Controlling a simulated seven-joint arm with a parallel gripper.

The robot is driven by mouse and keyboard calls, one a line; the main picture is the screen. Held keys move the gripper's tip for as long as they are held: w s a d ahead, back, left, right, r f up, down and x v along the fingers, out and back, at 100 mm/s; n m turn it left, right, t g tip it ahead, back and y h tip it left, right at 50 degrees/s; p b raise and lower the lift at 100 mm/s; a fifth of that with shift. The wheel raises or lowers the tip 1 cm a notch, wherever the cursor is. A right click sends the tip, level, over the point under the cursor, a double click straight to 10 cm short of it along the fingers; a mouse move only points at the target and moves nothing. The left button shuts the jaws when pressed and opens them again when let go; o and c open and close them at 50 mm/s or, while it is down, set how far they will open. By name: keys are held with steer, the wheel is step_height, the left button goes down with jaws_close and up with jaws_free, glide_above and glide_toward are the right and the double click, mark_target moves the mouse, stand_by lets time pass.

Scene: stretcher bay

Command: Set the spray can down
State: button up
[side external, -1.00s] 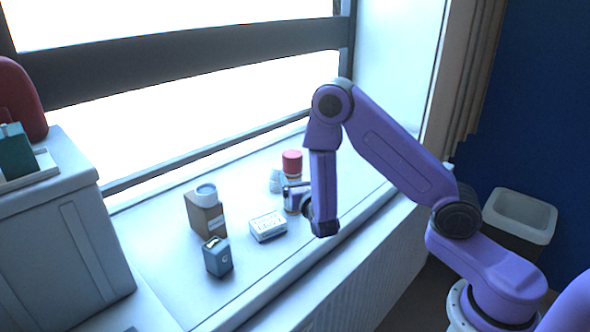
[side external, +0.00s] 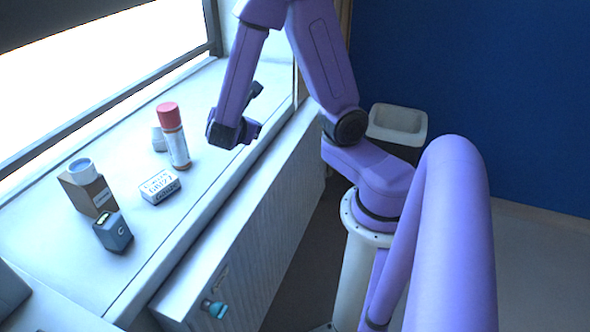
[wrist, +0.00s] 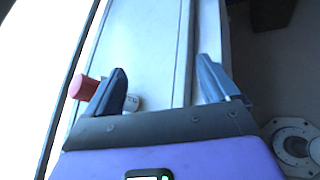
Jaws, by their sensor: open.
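The spray can (side external: 177,147), white and orange with a red cap, stands upright on the windowsill in the side external view. In the wrist view its red cap (wrist: 84,88) shows at the left, partly behind the left finger. My gripper (side external: 258,110) is open and empty, to the right of the can and apart from it.
On the sill (side external: 150,230), a small white printed box (side external: 160,187) lies in front of the can. A brown box (side external: 88,194) with a round-topped item (side external: 82,170) and a dark blue-grey box (side external: 113,233) stand further left. A pale object (side external: 159,139) is beside the can. A bin (side external: 398,124) stands behind my arm.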

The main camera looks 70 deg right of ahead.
steer(key=s+a+m+g+y, duration=0.2)
steer(key=s+a+y, duration=0.4)
steer(key=s, duration=0.3)
steer(key=s+a+m+g+y, duration=0.3)
steer(key=s+a+y, duration=0.3)
steer(key=s, duration=0.4)
steer(key=shift+a+r, duration=0.2)
steer(key=shift+a, duration=0.05)
